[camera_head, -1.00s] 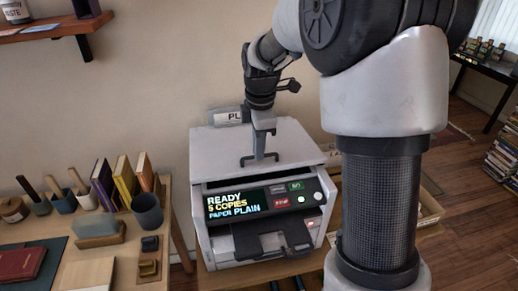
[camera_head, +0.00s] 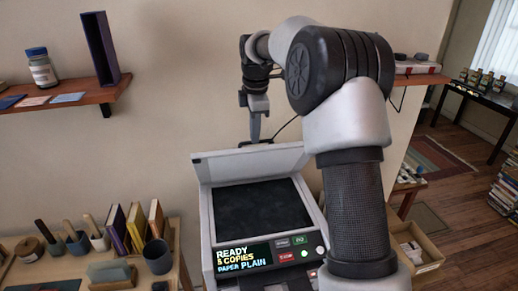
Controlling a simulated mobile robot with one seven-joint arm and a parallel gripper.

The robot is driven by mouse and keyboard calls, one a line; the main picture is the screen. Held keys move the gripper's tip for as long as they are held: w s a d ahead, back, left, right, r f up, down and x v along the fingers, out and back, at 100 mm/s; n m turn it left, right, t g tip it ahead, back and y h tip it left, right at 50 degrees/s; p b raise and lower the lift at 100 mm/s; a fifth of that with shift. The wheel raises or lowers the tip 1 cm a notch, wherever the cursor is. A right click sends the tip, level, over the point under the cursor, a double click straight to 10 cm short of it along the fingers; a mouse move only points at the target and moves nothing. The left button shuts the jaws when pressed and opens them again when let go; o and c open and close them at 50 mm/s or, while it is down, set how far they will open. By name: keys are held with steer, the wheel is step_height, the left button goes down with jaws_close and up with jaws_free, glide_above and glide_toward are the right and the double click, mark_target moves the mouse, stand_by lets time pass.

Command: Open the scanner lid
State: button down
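The scanner (camera_head: 212,220) stands in the middle of the head view, with a lit panel (camera_head: 254,255) on its front. Its lid (camera_head: 248,163) is raised and leans up at the back, and the dark glass bed (camera_head: 255,205) below is uncovered. My gripper (camera_head: 256,140) is at the top edge of the raised lid, pointing down from above. The lid hides part of its fingertips, so I cannot tell whether they are shut on the lid's handle or only near it.
A desk on the left holds books (camera_head: 136,227), a grey cup (camera_head: 157,256) and tools in small pots. A wooden shelf (camera_head: 60,105) is on the wall above. A cardboard box (camera_head: 425,250) stands to the right of my arm. The floor at right is partly open.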

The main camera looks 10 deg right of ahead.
steer(key=w, duration=0.6)
steer(key=shift+w+f, duration=0.25)
steer(key=shift+f, duration=0.15)
steer(key=c, duration=1.8)
jaws_free()
steer(key=shift+w+d+f, duration=0.1)
steer(key=shift+w+f, duration=0.05)
steer(key=shift+w, duration=0.2)
steer(key=shift+c, duration=0.2)
steer(key=shift+s, duration=0.1)
step_height(320, 180, up, 10)
steer(key=shift+s+r, duration=0.25)
steer(key=shift+s, duration=0.2)
